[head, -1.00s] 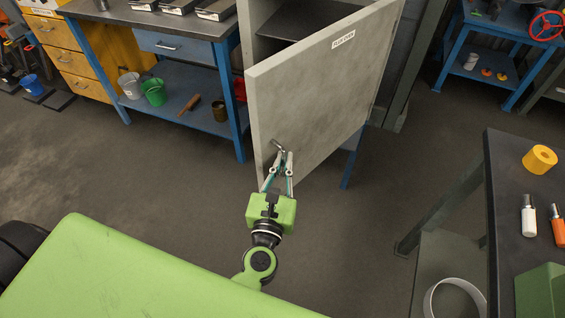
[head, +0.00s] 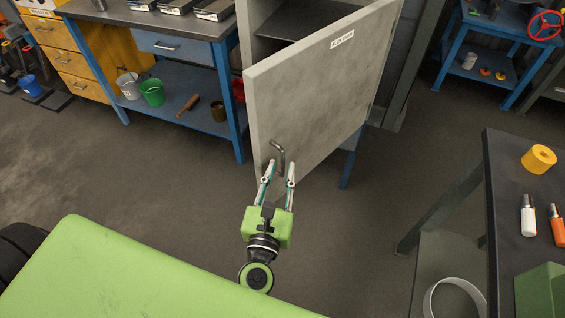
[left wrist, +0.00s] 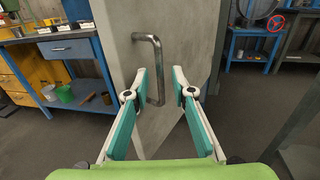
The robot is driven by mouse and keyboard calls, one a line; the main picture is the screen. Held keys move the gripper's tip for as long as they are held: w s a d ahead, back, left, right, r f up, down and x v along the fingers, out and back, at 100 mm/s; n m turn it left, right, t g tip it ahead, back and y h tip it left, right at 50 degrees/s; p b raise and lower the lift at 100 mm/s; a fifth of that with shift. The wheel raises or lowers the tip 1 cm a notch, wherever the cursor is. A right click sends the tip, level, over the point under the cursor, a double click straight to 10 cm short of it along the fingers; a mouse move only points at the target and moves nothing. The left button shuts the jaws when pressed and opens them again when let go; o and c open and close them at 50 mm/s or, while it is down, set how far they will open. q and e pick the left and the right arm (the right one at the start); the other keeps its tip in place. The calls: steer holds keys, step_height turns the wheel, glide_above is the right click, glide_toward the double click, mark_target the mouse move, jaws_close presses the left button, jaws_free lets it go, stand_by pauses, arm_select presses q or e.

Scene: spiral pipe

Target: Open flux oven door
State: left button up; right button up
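The flux oven door (head: 315,95) is a grey panel with a "FLUX OVEN" label, standing swung wide open in the head view. Its bent metal handle (head: 279,155) is near the door's lower free edge; it also shows in the left wrist view (left wrist: 156,70). My left gripper (head: 278,168) is open just in front of the handle. In the left wrist view the fingers (left wrist: 160,80) are spread apart, with the handle ahead and between them, nearer the left finger. I cannot tell whether a finger touches it. My right gripper is not in view.
The oven's grey body (head: 262,20) with a dark shelf stands behind the door. A blue workbench (head: 185,95) with buckets is at the left. A dark table (head: 510,200) with bottles and a yellow roll is at the right. The floor between is clear.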

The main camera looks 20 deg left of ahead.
arm_select(q)
steer(key=s+d, duration=0.1)
steer(key=s, duration=0.8)
steer(key=shift+d, duration=0.2)
steer(key=shift+c, duration=0.3)
